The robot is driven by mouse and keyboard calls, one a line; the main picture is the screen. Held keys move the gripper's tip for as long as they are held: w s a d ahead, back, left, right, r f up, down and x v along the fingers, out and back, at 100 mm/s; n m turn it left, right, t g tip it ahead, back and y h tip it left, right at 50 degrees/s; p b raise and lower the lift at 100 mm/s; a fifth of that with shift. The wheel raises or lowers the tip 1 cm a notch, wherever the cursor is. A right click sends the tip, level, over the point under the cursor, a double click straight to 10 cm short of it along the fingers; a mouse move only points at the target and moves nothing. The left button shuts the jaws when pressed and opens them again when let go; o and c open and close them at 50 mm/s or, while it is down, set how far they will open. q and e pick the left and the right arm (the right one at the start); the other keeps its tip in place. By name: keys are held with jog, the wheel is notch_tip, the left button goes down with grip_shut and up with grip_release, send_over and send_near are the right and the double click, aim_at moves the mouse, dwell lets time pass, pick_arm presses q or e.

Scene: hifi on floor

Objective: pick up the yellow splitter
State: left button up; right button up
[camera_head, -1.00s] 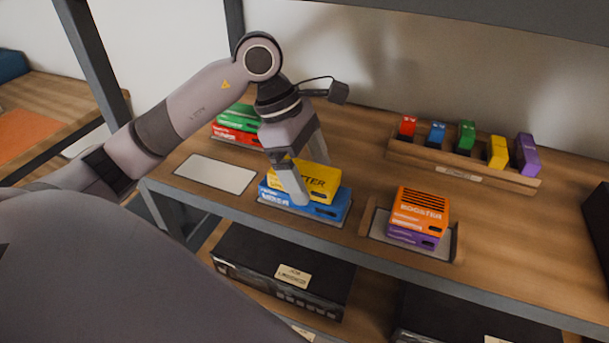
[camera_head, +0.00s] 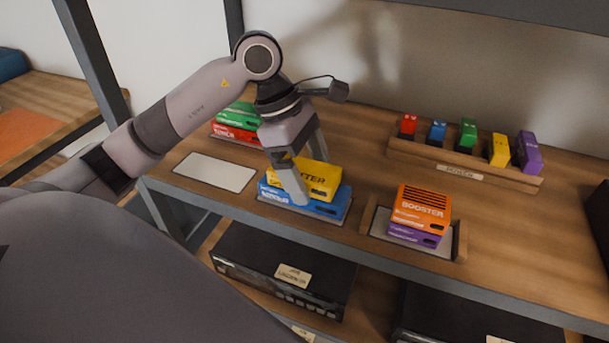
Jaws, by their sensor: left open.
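The yellow splitter (camera_head: 319,177) is a small yellow box lying on top of a blue box (camera_head: 325,207) near the shelf's front edge. My left gripper (camera_head: 310,186) is over this stack, pointing down. Its jaws are open, with one finger in front of the yellow splitter's left part and the other behind it. The near finger hides part of the splitter's lettering and of the blue box. I cannot tell whether the fingers touch the splitter. My right gripper is out of view.
An orange box on a purple one (camera_head: 420,210) stands in a tray to the right. Green and red boxes (camera_head: 236,122) are stacked behind my arm. An empty white pad (camera_head: 215,172) lies left. A wooden rack (camera_head: 463,165) with several coloured pieces stands at the back.

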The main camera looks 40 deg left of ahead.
pick_arm(q)
jog(key=c, duration=1.2)
jog(key=shift+r, duration=0.15)
